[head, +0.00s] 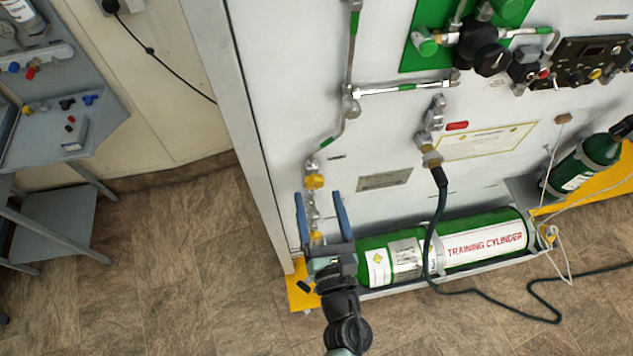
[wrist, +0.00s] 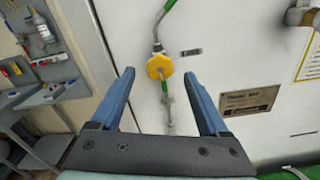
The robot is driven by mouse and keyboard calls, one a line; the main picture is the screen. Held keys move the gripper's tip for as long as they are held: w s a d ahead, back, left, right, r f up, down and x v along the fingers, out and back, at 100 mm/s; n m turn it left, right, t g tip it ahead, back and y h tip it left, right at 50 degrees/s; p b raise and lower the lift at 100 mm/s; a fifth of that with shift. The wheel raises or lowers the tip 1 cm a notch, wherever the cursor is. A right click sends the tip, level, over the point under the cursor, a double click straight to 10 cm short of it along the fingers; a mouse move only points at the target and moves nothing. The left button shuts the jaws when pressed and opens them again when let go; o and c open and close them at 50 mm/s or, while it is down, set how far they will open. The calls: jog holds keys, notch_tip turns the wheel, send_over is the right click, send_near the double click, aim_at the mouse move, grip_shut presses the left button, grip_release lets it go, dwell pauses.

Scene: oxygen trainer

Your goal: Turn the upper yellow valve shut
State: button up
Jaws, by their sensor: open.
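The upper yellow valve (head: 315,181) is a small yellow knob on the thin pipe at the lower left of the white panel. In the wrist view the yellow valve (wrist: 160,67) shows ahead, between and beyond my fingertips. A lower yellow valve (head: 317,238) sits below it in the head view, partly behind my gripper. My gripper (head: 322,194) has two blue fingers spread apart, with nothing between them that they touch. In the wrist view my gripper (wrist: 168,74) is also open, apart from the valve.
A green training cylinder (head: 484,241) lies at the panel's base, right of my gripper. A black hose (head: 433,225) hangs from a fitting and runs over the floor. A grey bench (head: 70,140) stands at left. The floor between is clear.

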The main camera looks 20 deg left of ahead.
aim_at(315, 185)
jog(key=shift+x, duration=1.7)
grip_shut()
